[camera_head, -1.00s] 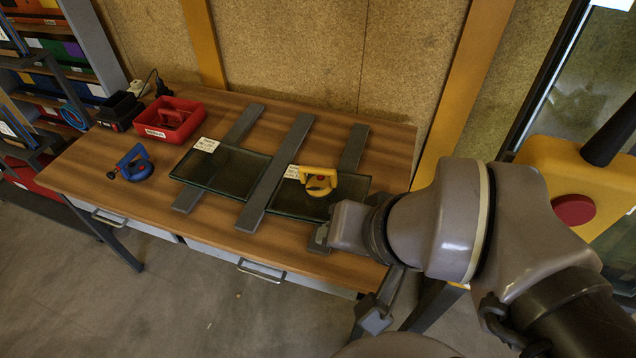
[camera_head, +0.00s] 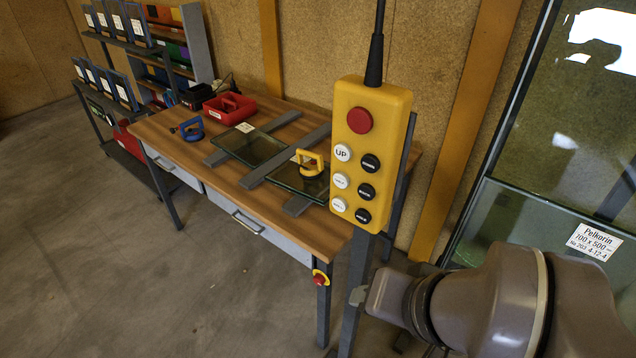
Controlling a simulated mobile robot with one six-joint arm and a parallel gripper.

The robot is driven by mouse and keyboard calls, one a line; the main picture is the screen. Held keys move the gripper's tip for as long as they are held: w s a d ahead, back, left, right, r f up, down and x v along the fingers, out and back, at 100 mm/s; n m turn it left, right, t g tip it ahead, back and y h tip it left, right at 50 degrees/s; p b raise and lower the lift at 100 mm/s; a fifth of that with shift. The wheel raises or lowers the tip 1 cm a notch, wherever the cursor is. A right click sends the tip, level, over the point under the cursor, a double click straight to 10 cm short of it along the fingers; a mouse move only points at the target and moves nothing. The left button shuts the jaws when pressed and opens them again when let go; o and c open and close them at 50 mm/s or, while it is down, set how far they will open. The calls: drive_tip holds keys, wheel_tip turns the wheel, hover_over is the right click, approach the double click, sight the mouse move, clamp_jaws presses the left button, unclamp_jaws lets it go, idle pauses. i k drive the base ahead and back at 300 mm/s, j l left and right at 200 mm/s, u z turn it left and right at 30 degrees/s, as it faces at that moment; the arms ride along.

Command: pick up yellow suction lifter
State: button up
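The yellow suction lifter (camera_head: 310,163) stands on the right dark glass pane (camera_head: 288,180) on the wooden workbench (camera_head: 222,178). It has a yellow handle on top, and the pane's right part is hidden behind a yellow control box. My arm shows at the lower right.
A yellow control box (camera_head: 372,150) with buttons stands on a post between my arm and the bench's right end. A labelled glass sheet (camera_head: 540,225) stands at right. The floor at left is clear.

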sight(317, 168)
drive_tip(key=i+l+u, duration=0.25)
drive_tip(key=i+l, duration=0.15)
drive_tip(key=l, duration=0.2)
drive_tip(key=i+l+u, duration=0.15)
drive_tip(key=l, duration=0.15)
drive_tip(key=i+l+u, duration=0.15)
drive_tip(key=l, duration=0.15)
drive_tip(key=i+l+u, duration=0.35)
drive_tip(key=i+l, duration=0.25)
drive_tip(key=l, duration=0.1)
